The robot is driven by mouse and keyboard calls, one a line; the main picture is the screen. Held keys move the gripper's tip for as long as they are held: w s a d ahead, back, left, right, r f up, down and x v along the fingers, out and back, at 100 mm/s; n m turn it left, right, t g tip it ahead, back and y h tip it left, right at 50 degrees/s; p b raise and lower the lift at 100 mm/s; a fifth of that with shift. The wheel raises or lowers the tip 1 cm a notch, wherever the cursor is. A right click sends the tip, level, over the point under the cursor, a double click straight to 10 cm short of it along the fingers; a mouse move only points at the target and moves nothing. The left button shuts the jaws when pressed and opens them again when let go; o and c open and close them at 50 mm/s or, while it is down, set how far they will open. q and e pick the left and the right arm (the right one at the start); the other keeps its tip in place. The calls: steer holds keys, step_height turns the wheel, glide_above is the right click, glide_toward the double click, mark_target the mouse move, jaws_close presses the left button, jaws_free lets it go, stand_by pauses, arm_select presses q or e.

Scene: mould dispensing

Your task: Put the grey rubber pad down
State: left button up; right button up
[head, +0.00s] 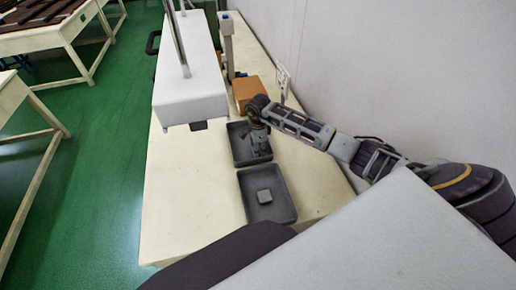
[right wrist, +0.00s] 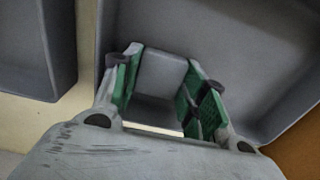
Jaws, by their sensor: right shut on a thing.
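My right gripper (head: 258,146) is low over the far dark grey tray (head: 237,145) in the head view. In the right wrist view the two green-padded fingers of the right gripper (right wrist: 160,88) stand on either side of a grey rubber pad (right wrist: 162,72) and are shut on it. The pad is over or in the tray; I cannot tell whether it touches the floor. My left gripper is not in view.
A brown box (head: 244,91) stands just behind the far tray, near a grey post (head: 227,45). A large white machine (head: 190,100) is to the left. The pale table (head: 190,200) is clear left of the trays. A wall runs along the right.

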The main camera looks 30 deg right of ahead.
steer(key=o, duration=0.9)
steer(key=shift+o, duration=0.6)
steer(key=shift+r, duration=0.15)
